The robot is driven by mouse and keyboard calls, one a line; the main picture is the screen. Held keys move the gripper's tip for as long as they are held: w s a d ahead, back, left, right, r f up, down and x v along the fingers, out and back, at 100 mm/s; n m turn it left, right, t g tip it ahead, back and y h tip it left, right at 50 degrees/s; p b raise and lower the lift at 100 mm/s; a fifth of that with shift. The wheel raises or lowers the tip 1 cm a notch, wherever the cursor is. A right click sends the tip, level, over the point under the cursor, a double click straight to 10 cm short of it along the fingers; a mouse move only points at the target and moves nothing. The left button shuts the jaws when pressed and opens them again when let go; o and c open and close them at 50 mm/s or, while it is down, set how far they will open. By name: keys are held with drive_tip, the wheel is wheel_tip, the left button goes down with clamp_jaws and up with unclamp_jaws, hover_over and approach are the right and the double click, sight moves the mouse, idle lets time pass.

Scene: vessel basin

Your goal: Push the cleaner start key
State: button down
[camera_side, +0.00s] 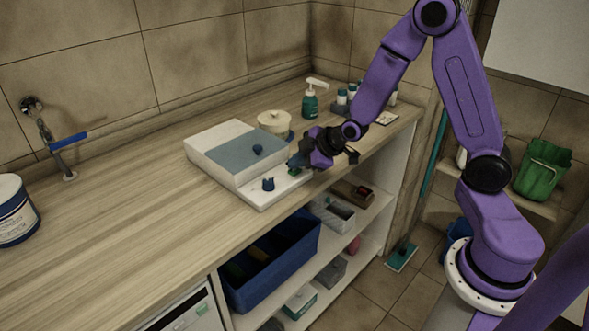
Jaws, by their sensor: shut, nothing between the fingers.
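The cleaner (222,138) is a white and grey box on the wooden counter, with a dark blue knob on its grey lid and another on its front ledge. A small green key (294,172) shows on the front ledge, right of the front knob (268,184). My gripper (295,162) is shut and empty. Its fingertips are just above or at the green key and partly hide it. I cannot tell whether they touch it.
A cream round pot (274,122) stands behind the box. A green pump bottle (310,101) and small bottles stand further back. A blue-handled tap (62,145) and a white tub (14,210) are at left. Open shelves hold a blue crate (270,262).

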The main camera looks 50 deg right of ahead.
sight(297, 171)
drive_tip(key=shift+f, duration=0.15)
idle(0.5)
drive_tip(key=shift+r, duration=0.9)
drive_tip(key=shift+r, duration=2.5)
